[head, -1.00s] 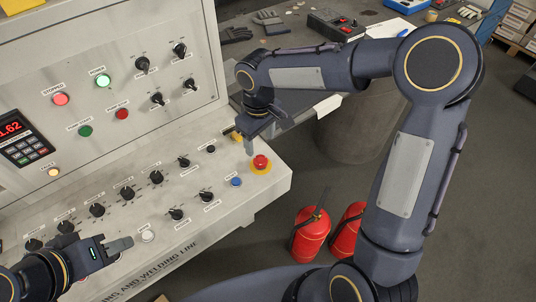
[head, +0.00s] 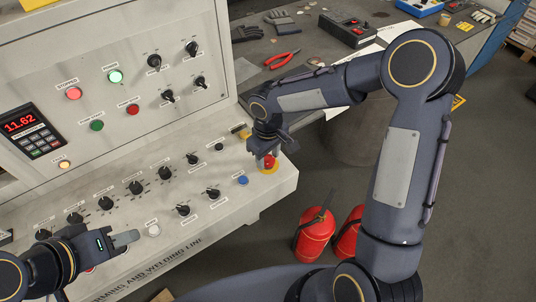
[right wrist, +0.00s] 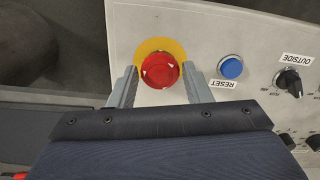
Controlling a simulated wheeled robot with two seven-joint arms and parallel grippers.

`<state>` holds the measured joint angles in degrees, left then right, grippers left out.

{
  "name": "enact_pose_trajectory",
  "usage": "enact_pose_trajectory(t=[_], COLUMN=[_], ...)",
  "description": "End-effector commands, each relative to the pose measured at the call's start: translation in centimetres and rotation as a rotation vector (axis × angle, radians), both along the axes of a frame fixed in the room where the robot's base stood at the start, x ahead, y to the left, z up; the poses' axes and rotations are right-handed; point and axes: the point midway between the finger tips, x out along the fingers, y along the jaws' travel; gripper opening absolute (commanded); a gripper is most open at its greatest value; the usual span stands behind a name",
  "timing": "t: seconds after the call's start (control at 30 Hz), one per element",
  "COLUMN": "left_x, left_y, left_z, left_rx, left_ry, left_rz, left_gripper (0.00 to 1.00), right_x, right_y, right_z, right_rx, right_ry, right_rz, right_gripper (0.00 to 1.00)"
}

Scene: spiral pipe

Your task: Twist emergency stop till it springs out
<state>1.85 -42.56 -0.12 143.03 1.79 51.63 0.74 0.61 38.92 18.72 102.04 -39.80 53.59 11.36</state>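The emergency stop is a red mushroom button (right wrist: 160,70) on a yellow disc (right wrist: 160,43), near the right end of the sloped control panel. In the head view the red button (head: 269,162) is partly hidden by my right gripper (head: 265,158). In the right wrist view the two grey fingers of my right gripper (right wrist: 158,88) are apart, one on each side of the button, with a gap visible at least on the right side. My left gripper (head: 130,239) is over the panel's lower left; its fingers look close together, but the gap cannot be judged.
A blue reset button (right wrist: 231,68) sits right beside the stop in the wrist view. Several black knobs (head: 165,173) line the panel. Two red fire extinguishers (head: 314,235) stand on the floor. A bench with red pliers (head: 281,59) is behind.

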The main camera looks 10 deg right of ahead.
Motion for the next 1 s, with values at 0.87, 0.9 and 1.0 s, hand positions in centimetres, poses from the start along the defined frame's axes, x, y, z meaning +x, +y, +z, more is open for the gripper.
enact_pose_trajectory(t=[0.87,0.9,1.0], left_x=[0.0,0.0,0.0], left_y=[0.0,0.0,0.0], left_z=[-3.3,-3.5,-4.2], left_rx=[0.000,0.000,0.000], left_ry=[0.000,0.000,0.000], left_rz=[0.000,0.000,0.000], left_gripper=[0.36,0.36,0.36], right_x=[0.1,0.1,0.0], right_y=[0.1,0.1,0.1], right_z=[-0.3,-0.3,-0.2], right_rx=[0.001,0.002,0.001], right_ry=[-0.004,-0.005,-0.003], right_rz=[-0.276,-0.308,-0.389], right_gripper=[0.14,0.14,0.14])
